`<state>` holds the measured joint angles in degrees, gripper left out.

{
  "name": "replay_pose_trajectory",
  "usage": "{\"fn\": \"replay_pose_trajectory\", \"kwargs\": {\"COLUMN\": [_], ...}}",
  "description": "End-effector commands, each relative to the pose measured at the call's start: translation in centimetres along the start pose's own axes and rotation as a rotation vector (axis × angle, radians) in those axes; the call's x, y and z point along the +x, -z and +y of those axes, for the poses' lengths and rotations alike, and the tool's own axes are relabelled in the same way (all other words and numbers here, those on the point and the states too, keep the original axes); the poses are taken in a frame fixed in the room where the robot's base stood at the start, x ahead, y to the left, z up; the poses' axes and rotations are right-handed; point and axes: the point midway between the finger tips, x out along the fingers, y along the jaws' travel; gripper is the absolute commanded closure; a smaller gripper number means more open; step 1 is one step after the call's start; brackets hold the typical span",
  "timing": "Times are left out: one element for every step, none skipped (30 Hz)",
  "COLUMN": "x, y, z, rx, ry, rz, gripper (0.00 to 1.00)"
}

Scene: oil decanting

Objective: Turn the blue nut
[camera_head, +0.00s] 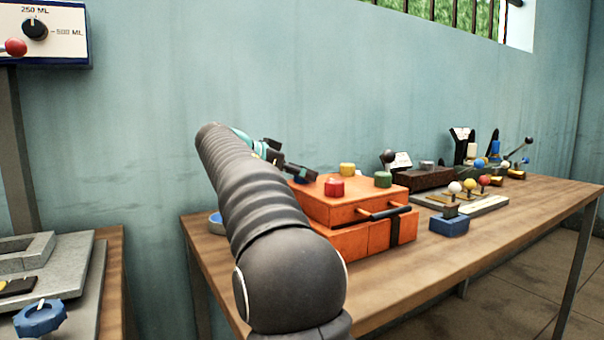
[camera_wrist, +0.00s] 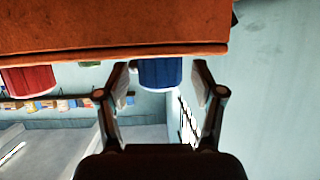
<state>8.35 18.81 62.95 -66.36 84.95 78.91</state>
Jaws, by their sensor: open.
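The orange box (camera_head: 355,205) stands on the wooden bench, with a red nut (camera_head: 334,187), a yellow nut (camera_head: 347,169) and a green nut (camera_head: 383,179) on its top. The blue nut (camera_head: 300,180) is at the box's far left corner, mostly hidden behind my gripper (camera_head: 292,170). In the wrist view, which is upside down, the blue nut (camera_wrist: 160,75) sits between the two fingers of my gripper (camera_wrist: 161,84). The fingers are open, one on each side of it, with a gap visible at both sides. The red nut (camera_wrist: 28,80) is off to the left.
My arm reaches across the bench's left part and hides some of the box. A black handle (camera_head: 385,214) juts from the box front. Coloured balls on stands (camera_head: 469,186) and other devices stand to the right. A blue knob (camera_head: 40,318) is at lower left.

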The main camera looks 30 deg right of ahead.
Motion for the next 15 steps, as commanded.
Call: {"fn": "replay_pose_trajectory", "kwargs": {"x": [0.32,0.44,0.56,0.62,0.65,0.68,0.68,0.68,0.67,0.66,0.66,0.65,0.65,0.65,0.64], "y": [0.01,0.01,0.01,0.01,0.0,0.0,0.0,-0.01,-0.01,-0.01,-0.01,-0.01,-0.01,-0.01,-0.01], "z": [0.01,0.01,0.01,0.0,0.0,0.0,0.0,0.0,-0.01,-0.01,-0.01,-0.01,-0.01,-0.01,-0.01], "rx": [0.0,0.0,0.001,0.001,0.001,0.001,0.0,0.0,0.0,0.0,0.0,0.0,0.0,0.0,0.0], "ry": [0.0,0.0,0.0,0.0,0.0,0.001,0.001,0.001,0.001,0.001,0.001,0.0,0.0,0.0,0.0], "rz": [0.0,0.0,0.0,0.0,0.0,0.0,0.0,0.0,0.0,0.0,0.0,0.0,0.0,0.0,0.0], "gripper": [0.32,0.32,0.32,0.32,0.32,0.32,0.32,0.32,0.32,0.32,0.32,0.37,0.45,0.52,0.62]}}
